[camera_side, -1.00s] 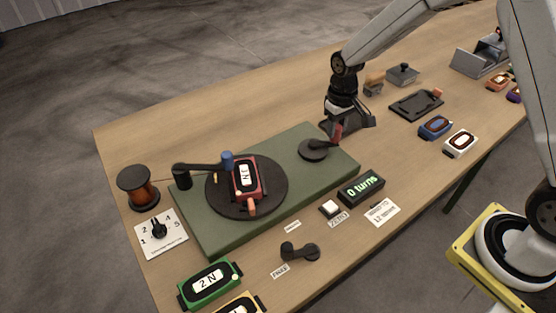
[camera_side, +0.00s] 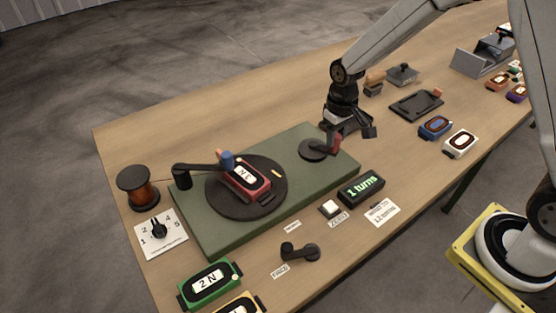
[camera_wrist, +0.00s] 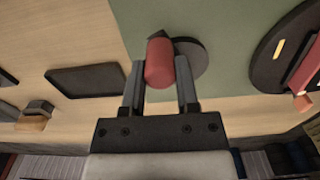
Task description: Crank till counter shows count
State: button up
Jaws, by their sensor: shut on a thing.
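A green base (camera_side: 215,232) carries a black turntable (camera_side: 245,206) with a red block (camera_side: 247,184) labelled with N on it, and a small crank disc (camera_side: 313,150) at its right end. My gripper (camera_side: 340,142) is shut on the red crank knob (camera_side: 336,143). In the wrist view the red knob (camera_wrist: 160,62) sits between both fingers, above the grey crank disc (camera_wrist: 188,58). The counter (camera_side: 361,188) reads "1 turns" in green. A white ZERO button (camera_side: 330,207) sits beside it. The note card (camera_side: 382,212) is too small to read.
A black arm with a blue tip (camera_side: 227,161) reaches over the turntable. A copper spool (camera_side: 138,187), a dial card (camera_side: 161,232), a black lever (camera_side: 299,252) and a green block (camera_side: 209,284) stand around the base. A dark tray (camera_side: 416,104) and other blocks lie right.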

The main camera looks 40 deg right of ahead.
jog(key=shift+s+a, duration=0.2)
jog(key=shift+a, duration=0.1)
jog(key=shift+s+a, duration=0.1)
jog(key=shift+a, duration=1.05)
